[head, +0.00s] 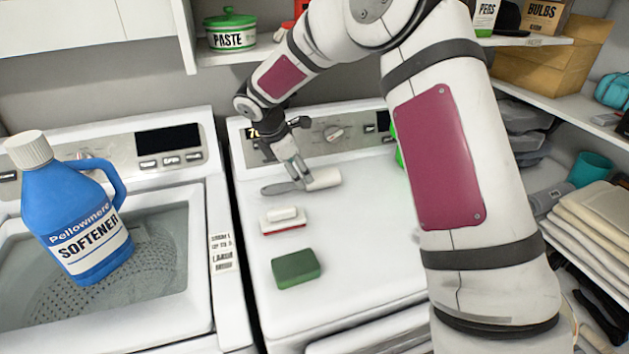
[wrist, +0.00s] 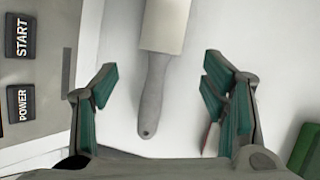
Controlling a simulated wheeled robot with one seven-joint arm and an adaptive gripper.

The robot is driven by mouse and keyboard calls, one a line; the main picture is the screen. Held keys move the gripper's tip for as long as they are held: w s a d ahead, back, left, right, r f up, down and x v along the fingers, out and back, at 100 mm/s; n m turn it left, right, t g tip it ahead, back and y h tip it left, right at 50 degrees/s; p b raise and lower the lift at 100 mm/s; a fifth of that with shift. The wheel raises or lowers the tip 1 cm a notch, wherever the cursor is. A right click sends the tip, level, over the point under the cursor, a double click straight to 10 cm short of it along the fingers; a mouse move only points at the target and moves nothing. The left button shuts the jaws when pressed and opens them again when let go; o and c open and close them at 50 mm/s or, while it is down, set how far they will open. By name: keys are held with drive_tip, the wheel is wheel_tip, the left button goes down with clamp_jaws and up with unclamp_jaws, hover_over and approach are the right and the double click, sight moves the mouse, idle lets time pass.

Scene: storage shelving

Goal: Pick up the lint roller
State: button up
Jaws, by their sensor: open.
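The lint roller (head: 318,180) lies on the white top of the right-hand machine, near its control panel. It has a white roll and a grey handle (head: 280,188). In the wrist view the lint roller (wrist: 158,55) shows with its handle pointing down between my fingers. My gripper (head: 293,172) is at the lint roller in the head view, above or around the handle; the exact height is hard to tell. In the wrist view my gripper (wrist: 158,88) is open, with teal pads on both sides of the handle and gaps to it.
A red and white brush (head: 284,219) and a green sponge (head: 296,268) lie in front on the same machine top. A blue softener bottle (head: 75,205) stands on the left machine. The control panel (head: 320,133) rises behind. Shelves with folded towels (head: 590,220) are at right.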

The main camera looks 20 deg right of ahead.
drive_tip(key=shift+p+x, duration=0.65)
drive_tip(key=shift+x, duration=2.05)
drive_tip(key=shift+s, duration=0.1)
drive_tip(key=c, duration=1.2)
